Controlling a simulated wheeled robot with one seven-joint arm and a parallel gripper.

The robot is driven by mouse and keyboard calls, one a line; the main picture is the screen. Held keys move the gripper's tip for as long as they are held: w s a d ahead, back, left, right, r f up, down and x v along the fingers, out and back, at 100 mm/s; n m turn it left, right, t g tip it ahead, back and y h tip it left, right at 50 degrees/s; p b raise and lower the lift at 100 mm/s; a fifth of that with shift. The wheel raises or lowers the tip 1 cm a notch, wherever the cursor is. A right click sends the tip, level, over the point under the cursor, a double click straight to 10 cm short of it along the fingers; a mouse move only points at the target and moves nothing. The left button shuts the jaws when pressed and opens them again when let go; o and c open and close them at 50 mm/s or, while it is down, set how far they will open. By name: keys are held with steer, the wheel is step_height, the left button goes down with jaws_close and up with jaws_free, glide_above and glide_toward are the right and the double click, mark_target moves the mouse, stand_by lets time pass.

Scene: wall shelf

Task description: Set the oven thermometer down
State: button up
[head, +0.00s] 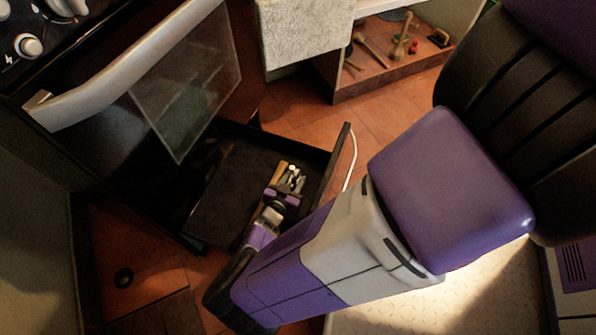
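My gripper (290,177) is over the open black drawer (236,176) under the oven, near the drawer's right side. It is small and seen from above and behind, so I cannot tell whether its fingers are open or shut. A small tan piece (278,172) shows at the left of the fingers, and small pale parts show among them. I cannot tell which of these, if any, is the oven thermometer. I cannot tell whether anything at the fingers touches the drawer floor.
The oven (185,100) with its pale handle (125,65) stands above the drawer at left. The drawer front (338,160) rises right of my gripper. A low wooden shelf (385,77) holds several utensils at the top. Tiled floor (385,115) lies between.

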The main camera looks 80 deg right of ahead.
steer(key=p+v, duration=0.1)
steer(key=v, duration=0.6)
steer(key=shift+a+r+p, duration=0.1)
steer(key=shift+a+p, duration=0.1)
steer(key=shift+p, duration=0.2)
steer(key=shift+r, duration=0.1)
